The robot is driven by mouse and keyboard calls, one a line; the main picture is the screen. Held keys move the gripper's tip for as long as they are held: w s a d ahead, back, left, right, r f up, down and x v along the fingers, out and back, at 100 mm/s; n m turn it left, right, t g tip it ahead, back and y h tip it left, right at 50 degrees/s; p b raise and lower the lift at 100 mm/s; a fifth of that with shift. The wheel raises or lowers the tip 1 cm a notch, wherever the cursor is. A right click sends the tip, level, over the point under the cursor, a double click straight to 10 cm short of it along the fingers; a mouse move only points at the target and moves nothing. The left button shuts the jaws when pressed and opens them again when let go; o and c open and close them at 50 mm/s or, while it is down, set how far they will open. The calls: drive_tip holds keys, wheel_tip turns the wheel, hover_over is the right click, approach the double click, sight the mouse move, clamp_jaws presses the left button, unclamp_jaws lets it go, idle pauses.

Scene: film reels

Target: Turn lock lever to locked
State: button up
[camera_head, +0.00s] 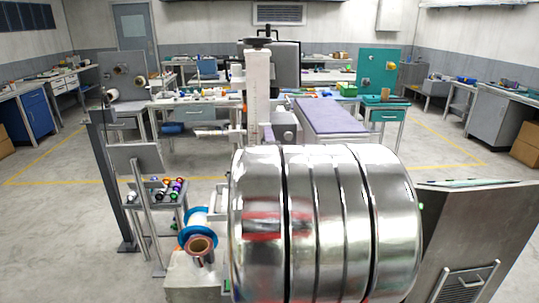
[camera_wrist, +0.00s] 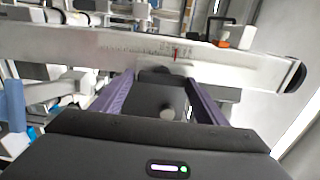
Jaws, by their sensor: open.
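In the wrist view, my gripper (camera_wrist: 160,86) is open, with its two purple fingers apart on either side of a dark block with a round grey knob. A pale metal bar with scale marks and a red mark (camera_wrist: 215,58) crosses the view beyond the fingertips. A black bent handle (camera_wrist: 222,20) and an orange piece (camera_wrist: 223,42) show above the bar. I cannot tell which part is the lock lever or how it is set. In the head view, a pale upright column with a scale (camera_head: 259,95) stands behind the drum; my gripper cannot be made out there.
A large shiny metal drum (camera_head: 325,225) fills the near middle of the head view and hides much behind it. Blue and copper-coloured spools (camera_head: 197,240) sit left of it. A small stand with coloured reels (camera_head: 158,190) is further left. Open floor (camera_head: 60,215) lies at far left.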

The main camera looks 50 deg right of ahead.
drive_tip(key=v, duration=1.3)
drive_tip(key=shift+s+a, duration=0.25)
drive_tip(key=shift+s, duration=0.05)
drive_tip(key=shift+f, duration=0.1)
